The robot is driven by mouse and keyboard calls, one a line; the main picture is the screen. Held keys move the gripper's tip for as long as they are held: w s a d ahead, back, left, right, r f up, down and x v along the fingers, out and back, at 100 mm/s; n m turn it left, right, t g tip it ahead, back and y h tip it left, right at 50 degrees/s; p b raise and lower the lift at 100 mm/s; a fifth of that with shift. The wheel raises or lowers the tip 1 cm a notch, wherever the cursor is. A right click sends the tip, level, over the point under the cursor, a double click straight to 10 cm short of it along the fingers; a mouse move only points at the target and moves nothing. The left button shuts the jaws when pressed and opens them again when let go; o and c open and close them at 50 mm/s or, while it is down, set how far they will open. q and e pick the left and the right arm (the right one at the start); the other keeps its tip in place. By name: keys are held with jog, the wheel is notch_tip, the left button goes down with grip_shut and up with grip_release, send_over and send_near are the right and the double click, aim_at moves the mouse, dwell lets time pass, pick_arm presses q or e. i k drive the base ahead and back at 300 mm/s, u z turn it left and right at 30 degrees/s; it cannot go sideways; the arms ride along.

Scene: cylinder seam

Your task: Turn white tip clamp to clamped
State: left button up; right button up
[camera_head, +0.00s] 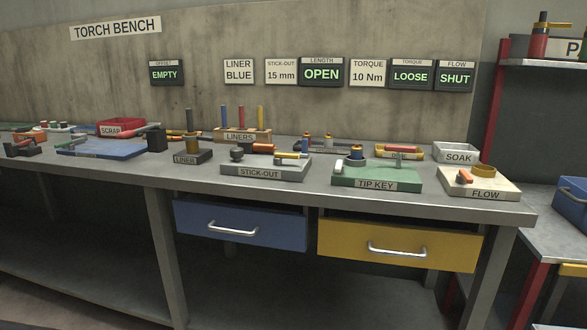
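The green TIP KEY block (405,176) sits near the front edge of the bench, right of centre. On its left part stands a short grey post with a dark knob (356,153). A small pale, whitish piece (341,169) shows at the foot of this post and may be the white tip clamp. It is too small to tell whether it is clamped. Neither of my grippers is in view.
The STICK-OUT block (262,173) stands to the left and the cream FLOW block (480,187) to the right. A red and yellow piece (400,152) lies behind. Signs read LOOSE (411,76), OPEN (321,74) and SHUT (455,78). Blue and yellow drawers (400,245) are closed below.

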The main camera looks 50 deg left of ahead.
aim_at(339, 168)
jog(key=z, duration=0.05)
jog(key=k, duration=0.15)
jog(key=u, duration=1.3)
